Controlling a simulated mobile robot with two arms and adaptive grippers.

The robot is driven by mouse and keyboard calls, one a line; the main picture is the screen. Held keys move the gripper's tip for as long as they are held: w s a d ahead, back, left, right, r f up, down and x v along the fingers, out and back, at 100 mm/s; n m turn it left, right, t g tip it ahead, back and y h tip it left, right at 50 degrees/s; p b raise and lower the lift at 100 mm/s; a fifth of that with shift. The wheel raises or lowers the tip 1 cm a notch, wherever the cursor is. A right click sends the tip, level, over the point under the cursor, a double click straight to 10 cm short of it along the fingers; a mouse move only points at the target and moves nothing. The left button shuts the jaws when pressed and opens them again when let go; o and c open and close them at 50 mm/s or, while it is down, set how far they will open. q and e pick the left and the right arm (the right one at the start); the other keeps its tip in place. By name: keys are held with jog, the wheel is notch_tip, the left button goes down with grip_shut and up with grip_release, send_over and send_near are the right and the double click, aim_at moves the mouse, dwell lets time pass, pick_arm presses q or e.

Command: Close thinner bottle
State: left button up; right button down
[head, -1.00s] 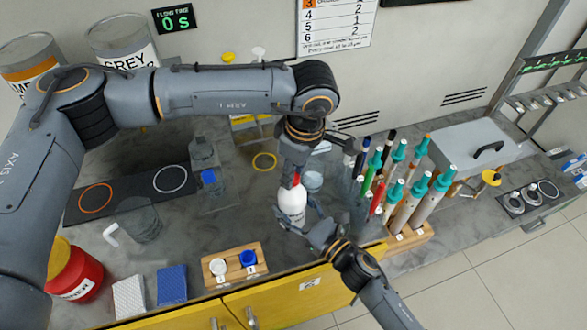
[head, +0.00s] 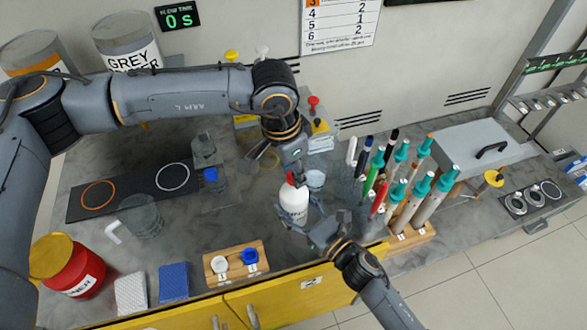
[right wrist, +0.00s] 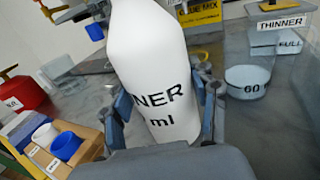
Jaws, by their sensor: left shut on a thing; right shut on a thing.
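The white thinner bottle (head: 293,205) stands upright near the middle of the counter's front part. It also fills the middle of the right wrist view (right wrist: 152,70), where its top is cut off. My right gripper (head: 305,226) is shut around the bottle's lower body, with a finger on each side in the wrist view (right wrist: 166,118). My left gripper (head: 296,170) is above the bottle's top, shut on the red cap (head: 290,178). The cap is at the bottle's mouth; whether it is seated or threaded cannot be told.
A beaker (head: 315,180) stands just behind the bottle. A rack of brushes and pens (head: 400,228) is to the right. A wooden block with white and blue caps (head: 236,280) is at the front left. A glass jug (head: 140,222) and red can (head: 78,272) are further left.

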pick_arm(q)
jog(key=shift+m, duration=0.7)
jog(key=o, duration=0.7)
jog(key=shift+o, duration=0.2)
jog(key=shift+r, duration=0.1)
jog(key=shift+r, duration=2.15)
jog(key=shift+c, duration=0.4)
